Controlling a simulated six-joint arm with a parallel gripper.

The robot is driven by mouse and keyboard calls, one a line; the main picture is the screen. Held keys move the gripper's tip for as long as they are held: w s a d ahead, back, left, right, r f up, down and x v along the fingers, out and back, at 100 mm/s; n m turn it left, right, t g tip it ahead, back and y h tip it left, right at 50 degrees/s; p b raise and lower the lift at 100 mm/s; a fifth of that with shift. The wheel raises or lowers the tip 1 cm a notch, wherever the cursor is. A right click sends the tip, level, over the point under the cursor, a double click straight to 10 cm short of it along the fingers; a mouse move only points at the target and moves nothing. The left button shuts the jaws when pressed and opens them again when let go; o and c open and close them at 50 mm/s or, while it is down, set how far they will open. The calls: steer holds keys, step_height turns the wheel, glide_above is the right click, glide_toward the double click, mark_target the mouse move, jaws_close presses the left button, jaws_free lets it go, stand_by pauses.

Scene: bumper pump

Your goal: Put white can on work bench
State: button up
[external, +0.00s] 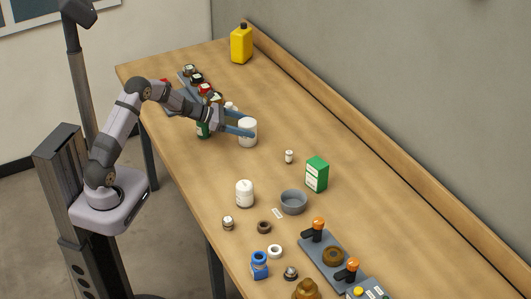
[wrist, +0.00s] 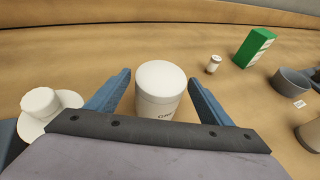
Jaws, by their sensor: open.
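A white can (external: 248,132) stands upright on the wooden work bench (external: 330,135), towards its far half. In the wrist view the white can (wrist: 161,88) is between the two blue fingers of my gripper (wrist: 162,100), with a gap showing on each side. My gripper (external: 240,125) is open and low at the can in the external view. Another white can (external: 245,193) stands on the bench nearer the front, left of the grey bowl (external: 294,202).
A green box (external: 317,174) and a small white bottle (external: 289,156) stand to the right. Several small bottles crowd behind my gripper, and a yellow jug (external: 241,44) stands at the far end. Joystick panels (external: 335,255) and small parts fill the front. The bench middle is mostly clear.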

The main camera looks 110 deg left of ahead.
steer(key=b+v, duration=0.1)
steer(key=v, duration=1)
steer(key=shift+s+b, duration=0.15)
steer(key=shift+b, duration=0.25)
steer(key=shift+d, duration=0.1)
steer(key=w+d+m+g+h+p, duration=0.1)
steer(key=w+d+m+h, duration=0.3)
steer(key=d, duration=0.6)
steer(key=w+d+f+m+g+h+p, duration=0.1)
steer(key=w+d+m+g+h, duration=0.15)
steer(key=w+d+m, duration=0.55)
steer(key=w+d+m+h+p, duration=0.15)
steer(key=d+m+h, duration=0.25)
steer(key=d, duration=0.8)
steer(key=s+d+f+m+g+y+p, duration=0.1)
steer(key=s+d+m+g, duration=0.3)
steer(key=d+m, duration=0.6)
steer(key=s+d+f+m+g+y+p, duration=0.1)
steer(key=s+d+f+m+g+y, duration=0.2)
steer(key=s+d+m, duration=0.5)
steer(key=d+m+g+y, duration=0.1)
steer(key=d+m+g, duration=0.1)
steer(key=m, duration=0.4)
steer(key=shift+s, duration=0.35)
